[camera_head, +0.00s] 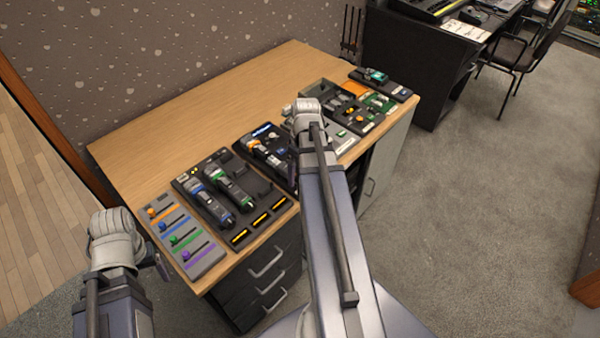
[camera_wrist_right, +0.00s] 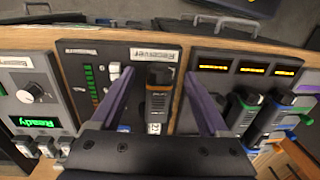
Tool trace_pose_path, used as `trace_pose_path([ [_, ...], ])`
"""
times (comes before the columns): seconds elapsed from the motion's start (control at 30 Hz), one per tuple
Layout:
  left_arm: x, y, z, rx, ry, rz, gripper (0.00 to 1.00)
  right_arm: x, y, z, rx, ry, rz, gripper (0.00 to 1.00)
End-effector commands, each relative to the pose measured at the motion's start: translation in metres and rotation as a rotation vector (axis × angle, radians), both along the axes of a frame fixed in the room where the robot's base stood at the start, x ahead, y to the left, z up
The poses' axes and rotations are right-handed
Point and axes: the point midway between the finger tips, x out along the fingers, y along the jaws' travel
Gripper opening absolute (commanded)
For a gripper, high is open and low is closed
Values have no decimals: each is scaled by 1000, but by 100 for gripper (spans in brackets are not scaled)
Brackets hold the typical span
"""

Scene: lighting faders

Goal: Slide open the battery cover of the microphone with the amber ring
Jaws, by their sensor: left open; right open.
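The microphone with the amber ring (camera_head: 262,148) lies on a dark panel in the middle of the desk, partly behind my right arm in the head view. In the right wrist view the dark microphone (camera_wrist_right: 158,92) lies between the fingers of my right gripper (camera_wrist_right: 159,76). That gripper is open, with a finger on each side and visible gaps to the microphone. I cannot make out its battery cover. My left gripper (camera_head: 160,264) is open, mostly hidden behind its wrist, off the desk's left front corner.
Microphones with a blue ring (camera_head: 195,187) and a green ring (camera_head: 213,173) lie on a tray left of the amber one. A fader panel (camera_head: 180,235) is at the desk's left end. More devices (camera_head: 372,105) stand at the right. The wooden desk's back (camera_head: 210,105) is clear.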

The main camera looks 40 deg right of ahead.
Motion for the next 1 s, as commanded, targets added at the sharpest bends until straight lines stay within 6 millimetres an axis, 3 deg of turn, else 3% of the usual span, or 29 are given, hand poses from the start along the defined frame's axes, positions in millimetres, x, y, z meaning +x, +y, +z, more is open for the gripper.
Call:
trace_pose_path([
  [0.1, 0, 0, 22, 0, 0, 0, 75, 0, -2, 22, 0, 0, 0, 79],
  [0.4, 0, 0, 57, 0, 0, 0, 75, 0, -5, 57, 0, 0, 0, 79],
  [0.87, 0, 0, 59, 0, 0, 0, 75, 0, -5, 59, 0, 0, 0, 79],
  [1.0, 0, 0, 59, 0, 0, 0, 75, 8, 16, 59, -7, 7, 18, 79],
])
